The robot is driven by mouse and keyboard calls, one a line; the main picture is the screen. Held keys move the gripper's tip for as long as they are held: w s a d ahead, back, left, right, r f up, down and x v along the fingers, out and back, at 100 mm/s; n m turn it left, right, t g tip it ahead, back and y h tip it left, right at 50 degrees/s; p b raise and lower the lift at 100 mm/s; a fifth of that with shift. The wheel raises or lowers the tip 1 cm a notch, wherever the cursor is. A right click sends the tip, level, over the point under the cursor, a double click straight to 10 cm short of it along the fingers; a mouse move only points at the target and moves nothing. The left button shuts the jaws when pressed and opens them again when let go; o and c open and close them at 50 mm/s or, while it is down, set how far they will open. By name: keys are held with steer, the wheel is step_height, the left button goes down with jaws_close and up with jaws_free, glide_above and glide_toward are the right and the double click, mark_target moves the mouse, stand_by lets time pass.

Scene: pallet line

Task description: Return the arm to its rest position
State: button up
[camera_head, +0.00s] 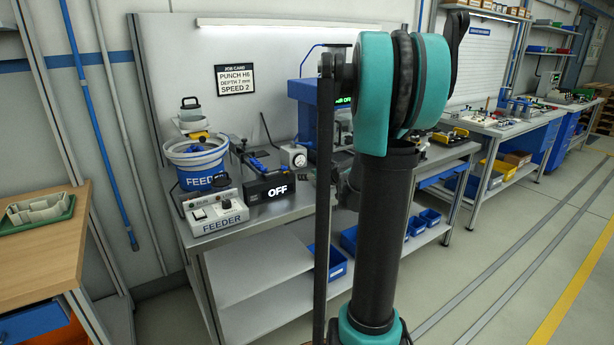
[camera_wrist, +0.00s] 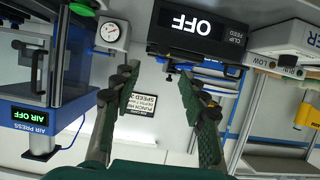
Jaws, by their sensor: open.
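My gripper (camera_wrist: 158,80) is open in the wrist view, its two green-padded fingers apart with nothing between them. That view is upside down. Beyond the fingers are a black clip feed box (camera_wrist: 195,25) reading OFF, a round dial gauge (camera_wrist: 110,32) and the job card (camera_wrist: 141,104) on the wall panel. My teal and black arm stands upright and bent in the middle of the head view, in front of the workbench (camera_head: 250,245). My gripper is not clearly visible there; the arm hides part of the bench.
A blue air press (camera_head: 305,95) stands partly behind my arm, its display reading AIR OFF in the wrist view. A feeder bowl (camera_head: 197,160) and feeder control box (camera_head: 215,213) stand on the bench's left. A wooden table (camera_head: 35,265) is at far left. Open floor (camera_head: 500,260) lies right.

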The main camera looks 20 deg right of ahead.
steer(key=s+a+f+g, duration=0.3)
steer(key=s+a+f, duration=0.15)
steer(key=s, duration=0.35)
steer(key=s+a+f+g, duration=0.2)
steer(key=s+a+f, duration=0.25)
steer(key=s, duration=0.45)
steer(key=s+d+f+m+g+h, duration=0.1)
steer(key=s+f+h, duration=0.1)
steer(key=s, duration=0.6)
steer(key=s+d+f+m+g+h, duration=0.1)
steer(key=s+f+m+g+h, duration=0.1)
steer(key=s+f, duration=0.3)
steer(key=s, duration=0.3)
steer(key=shift+s+f+m+g, duration=0.15)
steer(key=shift+s+m+g, duration=0.15)
steer(key=shift+s, duration=0.1)
